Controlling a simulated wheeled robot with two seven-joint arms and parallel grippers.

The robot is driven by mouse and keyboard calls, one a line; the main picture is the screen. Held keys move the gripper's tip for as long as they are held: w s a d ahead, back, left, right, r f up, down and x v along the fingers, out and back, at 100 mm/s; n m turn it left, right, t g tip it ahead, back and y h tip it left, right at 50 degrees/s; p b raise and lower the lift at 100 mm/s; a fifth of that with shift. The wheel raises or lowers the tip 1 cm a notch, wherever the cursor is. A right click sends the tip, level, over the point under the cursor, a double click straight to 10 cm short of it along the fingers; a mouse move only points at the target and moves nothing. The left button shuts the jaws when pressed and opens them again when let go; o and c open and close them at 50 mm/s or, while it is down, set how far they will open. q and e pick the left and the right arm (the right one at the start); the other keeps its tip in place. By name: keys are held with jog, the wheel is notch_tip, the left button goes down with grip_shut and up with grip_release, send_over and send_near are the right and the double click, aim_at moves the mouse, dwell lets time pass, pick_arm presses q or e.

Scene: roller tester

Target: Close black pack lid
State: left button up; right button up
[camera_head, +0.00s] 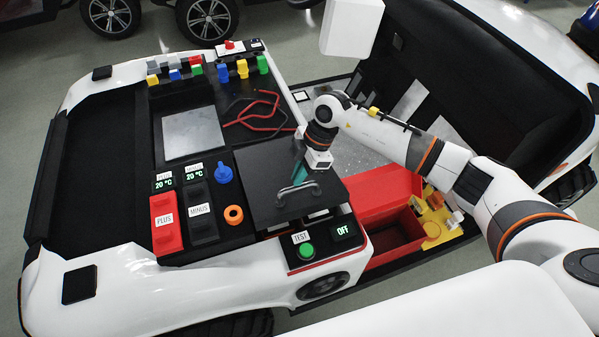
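The black pack lid (262,165) is a flat dark panel with a grey bar handle (297,191) near its front edge. Light parts show below its front edge, so it seems not to lie flush there. My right gripper (299,176) points down over the lid, with its teal fingers just behind the handle. I cannot tell whether the fingers touch the handle or how far apart they are. My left gripper is not in view.
A red open box (384,193) stands right of the lid, beside yellow parts (436,222). A TEST button panel (322,245) lies in front. Red PLUS (165,222) and black MINUS (201,211) blocks and an orange ring (233,214) are to the left. Red and black cables (255,112) lie behind.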

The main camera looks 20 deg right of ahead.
jog(key=o, duration=0.5)
jog(key=shift+b+v, duration=1.2)
jog(key=shift+v, duration=4.8)
